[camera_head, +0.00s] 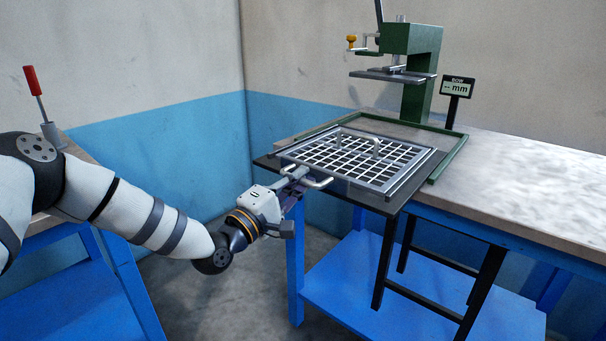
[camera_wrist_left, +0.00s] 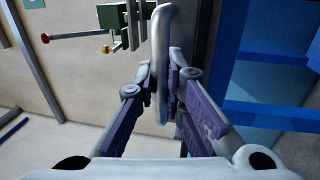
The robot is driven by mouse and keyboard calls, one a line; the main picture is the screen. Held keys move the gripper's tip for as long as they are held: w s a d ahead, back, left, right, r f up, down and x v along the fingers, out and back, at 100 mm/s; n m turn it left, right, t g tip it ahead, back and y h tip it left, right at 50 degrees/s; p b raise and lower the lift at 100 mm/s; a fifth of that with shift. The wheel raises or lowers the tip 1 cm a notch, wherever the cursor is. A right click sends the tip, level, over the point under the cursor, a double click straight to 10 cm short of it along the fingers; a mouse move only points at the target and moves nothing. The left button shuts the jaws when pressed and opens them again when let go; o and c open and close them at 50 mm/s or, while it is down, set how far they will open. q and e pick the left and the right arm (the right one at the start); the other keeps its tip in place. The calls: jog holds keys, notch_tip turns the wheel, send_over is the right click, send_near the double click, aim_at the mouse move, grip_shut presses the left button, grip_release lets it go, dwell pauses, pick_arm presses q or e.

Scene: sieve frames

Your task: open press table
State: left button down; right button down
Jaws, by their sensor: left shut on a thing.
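The press table (camera_head: 266,161) is a dark plate at the front of the bench, under a silver grid frame (camera_head: 400,185). A pale bar handle (camera_head: 321,184) sticks out from its front left edge. My left gripper (camera_head: 303,177) is at this handle, shut on it. In the left wrist view, the handle (camera_wrist_left: 162,50) stands as a pale upright bar between the purple-padded fingers of the gripper (camera_wrist_left: 165,85). My right gripper is in neither view.
A green press (camera_head: 415,65) stands on the bench (camera_head: 540,190) behind the grid frame, with a green rail (camera_head: 447,158) around the plate. A small display reading "mm" (camera_head: 457,88) is at its right. Black legs (camera_head: 384,262) and a blue lower shelf (camera_head: 345,290) are below.

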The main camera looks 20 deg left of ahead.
pick_arm(q)
jog(key=shift+v, duration=0.8)
jog(key=shift+r, duration=0.1)
jog(key=c, duration=1.9)
grip_release()
jog(key=shift+s, duration=0.1)
jog(key=v, duration=1.2)
jog(key=shift+r, duration=0.1)
